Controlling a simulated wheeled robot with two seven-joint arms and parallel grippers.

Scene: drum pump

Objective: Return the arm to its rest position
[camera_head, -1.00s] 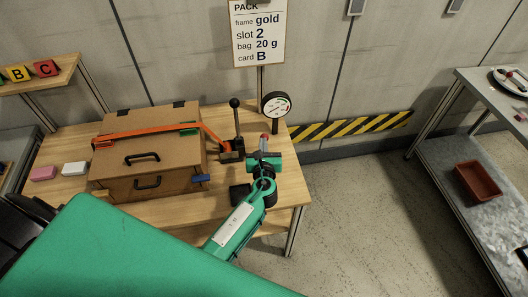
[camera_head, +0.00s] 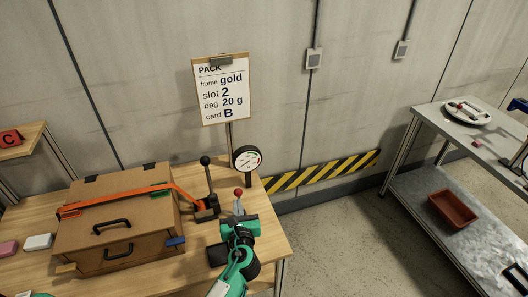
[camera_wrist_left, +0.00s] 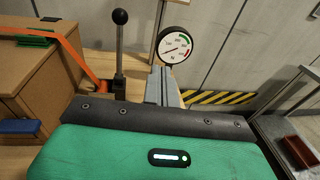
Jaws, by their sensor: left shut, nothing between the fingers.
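My left gripper (camera_head: 238,208) is at the lower middle of the head view, on a green and black wrist. It is shut and empty, above the right end of the wooden table (camera_head: 272,240). In the left wrist view its grey fingers (camera_wrist_left: 164,86) point away from the camera, between a black-knobbed lever and a round gauge. A small red knob (camera_head: 238,192) shows close to the fingertips in the head view; I cannot tell whether they touch. My right gripper does not show.
A brown box (camera_head: 115,225) with an orange strap (camera_head: 120,197) stands left on the table. The black-knobbed lever (camera_head: 207,180) and the gauge (camera_head: 246,158) stand close to my gripper. A metal shelf (camera_head: 430,190) with a red-brown tray (camera_head: 452,209) is at the right. Floor between is clear.

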